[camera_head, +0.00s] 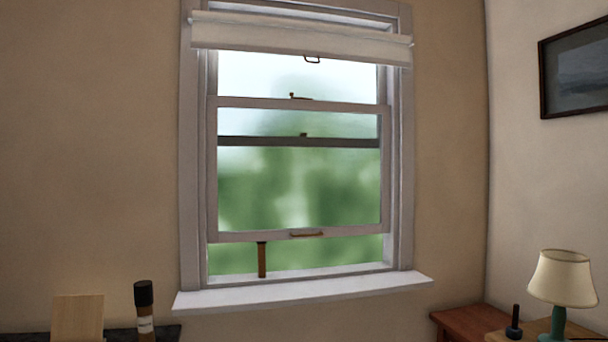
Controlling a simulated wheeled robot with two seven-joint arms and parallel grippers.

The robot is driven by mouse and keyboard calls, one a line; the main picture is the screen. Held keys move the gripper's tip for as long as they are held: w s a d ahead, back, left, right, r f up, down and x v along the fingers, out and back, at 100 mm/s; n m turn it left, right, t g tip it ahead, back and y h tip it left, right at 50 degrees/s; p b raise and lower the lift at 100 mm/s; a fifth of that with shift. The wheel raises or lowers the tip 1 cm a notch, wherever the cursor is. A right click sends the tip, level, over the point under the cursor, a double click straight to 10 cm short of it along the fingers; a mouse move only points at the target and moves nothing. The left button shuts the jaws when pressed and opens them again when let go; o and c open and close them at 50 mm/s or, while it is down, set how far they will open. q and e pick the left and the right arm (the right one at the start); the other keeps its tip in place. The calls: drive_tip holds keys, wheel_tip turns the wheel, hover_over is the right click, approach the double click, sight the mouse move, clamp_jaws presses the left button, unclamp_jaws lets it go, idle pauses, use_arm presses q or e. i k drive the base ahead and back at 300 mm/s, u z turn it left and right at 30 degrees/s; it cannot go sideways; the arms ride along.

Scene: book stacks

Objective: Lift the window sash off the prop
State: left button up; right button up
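The white-framed lower window sash (250,237) is raised partway, with a gap between its bottom rail and the sill (330,286). A brown upright prop (262,260) stands in the gap, left of centre, its top at the sash's bottom rail. A brass-coloured lift handle (306,233) is on the bottom rail, right of the prop. A small latch (300,97) is on the sash's top rail. Neither gripper is in view.
A rolled white blind (300,38) hangs across the window top. At lower left are a wooden block (78,318) and a dark-capped bottle (145,310) on a dark surface. At lower right a lamp (562,280) stands on a wooden surface. A framed picture (575,72) hangs right.

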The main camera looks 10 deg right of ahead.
sight(214, 101)
drive_tip(key=z, duration=1.7)
drive_tip(key=i, duration=1.95)
drive_tip(key=u, duration=2.35)
